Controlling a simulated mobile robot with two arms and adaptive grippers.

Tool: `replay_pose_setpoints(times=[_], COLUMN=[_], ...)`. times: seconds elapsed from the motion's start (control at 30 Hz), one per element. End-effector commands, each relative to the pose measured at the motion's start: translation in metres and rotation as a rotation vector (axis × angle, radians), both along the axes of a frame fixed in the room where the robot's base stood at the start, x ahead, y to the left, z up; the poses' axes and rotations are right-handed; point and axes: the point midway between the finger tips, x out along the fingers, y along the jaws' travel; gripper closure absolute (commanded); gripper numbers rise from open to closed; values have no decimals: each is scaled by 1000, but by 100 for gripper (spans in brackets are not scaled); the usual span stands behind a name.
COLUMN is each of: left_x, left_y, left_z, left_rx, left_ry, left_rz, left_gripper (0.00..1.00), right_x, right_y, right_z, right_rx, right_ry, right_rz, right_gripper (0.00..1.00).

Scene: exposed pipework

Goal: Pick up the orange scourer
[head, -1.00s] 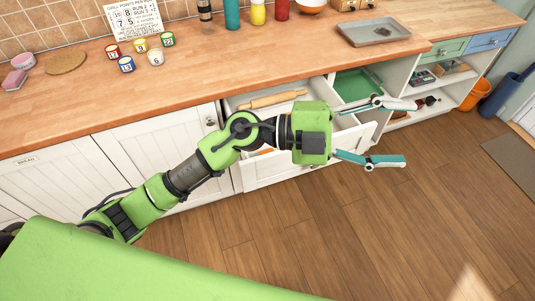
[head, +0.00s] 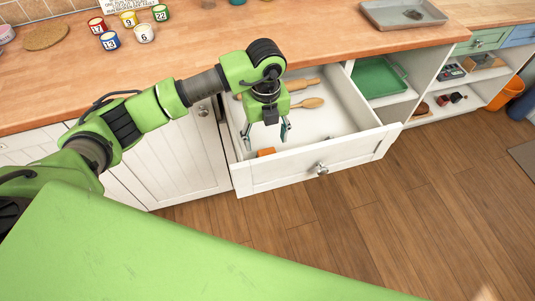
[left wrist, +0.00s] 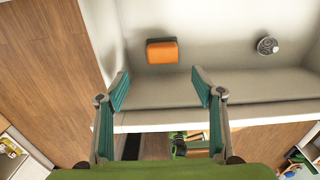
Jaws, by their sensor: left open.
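The orange scourer (head: 266,152) lies in the open white drawer (head: 350,150), close to its front panel and left side. It also shows in the left wrist view (left wrist: 162,51) as an orange block on the drawer floor, beyond the fingertips. My left gripper (head: 267,139) points down over the drawer, above and slightly behind the scourer. In the left wrist view, its teal fingers (left wrist: 160,88) are apart with nothing between them. My right gripper is not in view.
The drawer also holds a rolling pin (head: 302,85) and a wooden spoon (head: 308,103). A small round metal item (left wrist: 267,45) shows in the left wrist view. The wooden counter (head: 200,50) overhangs behind, with several numbered cans. A green tray (head: 378,77) is on the shelf to the right.

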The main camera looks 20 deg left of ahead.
Motion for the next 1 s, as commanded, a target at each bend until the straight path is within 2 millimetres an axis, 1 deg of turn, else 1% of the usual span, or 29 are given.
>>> replay_pose_setpoints(times=[0.03,0.07,0.1,0.17,0.27,0.4,0.47,0.53,0.6,0.7,0.8,0.97,1.0], left_x=[-2,-1,-1,-1,0,0,0,1,1,2,2,2,2], left_y=[0,0,0,-1,-1,-2,-2,-2,-3,-2,-2,-2,-2], left_z=[-10,-16,-22,-30,-38,-47,-55,-67,-78,-88,-92,-92,-92], left_rx=[0,1,0,-2,-2,-2,-2,-1,-2,-3,-3,-3,-3], left_ry=[5,4,4,2,1,3,5,5,3,2,1,1,1], left_rz=[0,0,1,-1,-2,-2,-1,-1,-1,-2,-3,-3,-3], left_gripper=[39,39,39,39,39,39,39,39,39,39,39,39,44], right_x=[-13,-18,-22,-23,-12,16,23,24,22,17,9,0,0], right_y=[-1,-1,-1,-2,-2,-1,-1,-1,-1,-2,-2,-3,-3], right_z=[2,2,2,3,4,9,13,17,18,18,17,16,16], right_rx=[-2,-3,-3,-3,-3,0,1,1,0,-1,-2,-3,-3], right_ry=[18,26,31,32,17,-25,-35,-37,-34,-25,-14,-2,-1], right_rz=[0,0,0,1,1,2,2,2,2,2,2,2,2], right_gripper=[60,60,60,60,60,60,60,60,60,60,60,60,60])
